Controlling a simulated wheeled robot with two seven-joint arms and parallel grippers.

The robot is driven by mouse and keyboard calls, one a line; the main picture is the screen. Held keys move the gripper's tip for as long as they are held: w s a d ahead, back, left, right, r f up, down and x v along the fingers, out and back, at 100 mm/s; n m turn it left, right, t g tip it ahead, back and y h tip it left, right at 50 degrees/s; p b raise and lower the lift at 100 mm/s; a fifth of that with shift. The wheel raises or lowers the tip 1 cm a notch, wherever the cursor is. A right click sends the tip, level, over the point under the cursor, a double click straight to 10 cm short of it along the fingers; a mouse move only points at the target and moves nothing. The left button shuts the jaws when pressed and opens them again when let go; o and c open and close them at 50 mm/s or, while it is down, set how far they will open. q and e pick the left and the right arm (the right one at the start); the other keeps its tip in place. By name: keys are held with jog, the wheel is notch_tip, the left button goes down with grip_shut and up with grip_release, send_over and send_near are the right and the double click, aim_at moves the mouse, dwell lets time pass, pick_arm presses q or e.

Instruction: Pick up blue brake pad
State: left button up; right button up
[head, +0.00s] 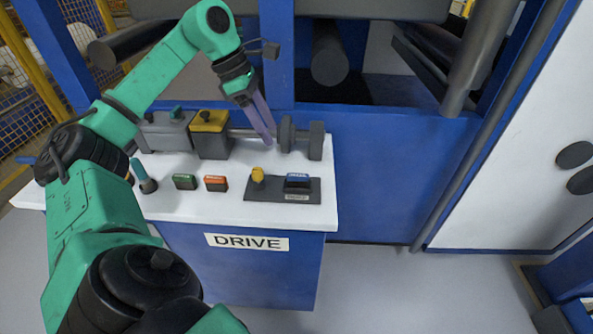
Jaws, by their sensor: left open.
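The blue brake pad (297,181) sits at the right end of a dark grey tray (268,195) on the white table top. A small label is on the tray's front, below the pad. My left gripper (263,122) points down from above, near the shaft and discs, behind and to the left of the blue pad. It is open and apart from the pad; its long purple-tinted fingers overlap in this view. My right gripper is out of view.
A yellow knob (257,175) stands on the tray's left. A green pad (185,181), an orange pad (216,183) and a teal-handled tool (145,178) are farther left. The shaft with grey discs (287,134) and a yellow-topped housing (210,133) line the table's back.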

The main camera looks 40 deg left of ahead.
pick_arm(q)
jog(key=b, duration=0.2)
send_near(297, 175)
jog(key=f, duration=0.2)
jog(key=x, duration=0.7)
jog(key=shift+w+d, duration=0.3)
jog(key=shift+r, duration=0.1)
grip_shut()
